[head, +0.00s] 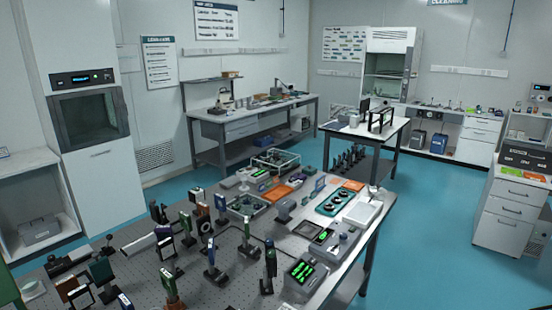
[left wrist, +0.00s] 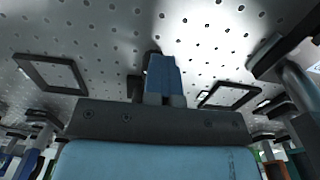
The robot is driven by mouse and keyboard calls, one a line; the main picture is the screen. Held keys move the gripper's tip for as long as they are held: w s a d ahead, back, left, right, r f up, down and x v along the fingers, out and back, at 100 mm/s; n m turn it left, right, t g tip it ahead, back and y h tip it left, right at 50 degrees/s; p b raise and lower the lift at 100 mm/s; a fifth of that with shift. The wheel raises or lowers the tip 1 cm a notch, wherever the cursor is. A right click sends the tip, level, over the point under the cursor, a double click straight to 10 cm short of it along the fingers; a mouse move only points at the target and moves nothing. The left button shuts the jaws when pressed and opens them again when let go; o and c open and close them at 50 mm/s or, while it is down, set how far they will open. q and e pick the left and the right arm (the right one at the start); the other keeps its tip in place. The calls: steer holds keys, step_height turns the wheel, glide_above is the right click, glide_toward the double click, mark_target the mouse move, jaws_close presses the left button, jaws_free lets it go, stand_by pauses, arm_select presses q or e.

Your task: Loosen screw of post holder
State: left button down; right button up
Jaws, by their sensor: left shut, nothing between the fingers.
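My left gripper (left wrist: 162,72) shows in the left wrist view with its blue fingers together and nothing visible between them. It is above the perforated breadboard (left wrist: 110,30). A dark object is partly hidden around the fingers, and I cannot tell whether they touch it. A metal post (left wrist: 298,82) with dark fittings stands to the right of the fingers. I cannot tell which holder's screw the task means. My right gripper is not in view.
Blue floor (head: 440,215) is clear to the right.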

arm_select(q)
steer(key=shift+s+a+f, duration=0.15)
steer(key=shift+s+f, duration=0.65)
steer(key=shift+s, duration=0.15)
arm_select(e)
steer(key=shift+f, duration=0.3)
arm_select(q)
step_height(320, 180, up, 6)
steer(key=shift+w+r, duration=0.25)
steer(key=shift+w, duration=0.05)
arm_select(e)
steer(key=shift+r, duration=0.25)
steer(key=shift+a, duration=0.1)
arm_select(q)
steer(key=shift+w+d, duration=0.1)
steer(key=shift+d, duration=0.1)
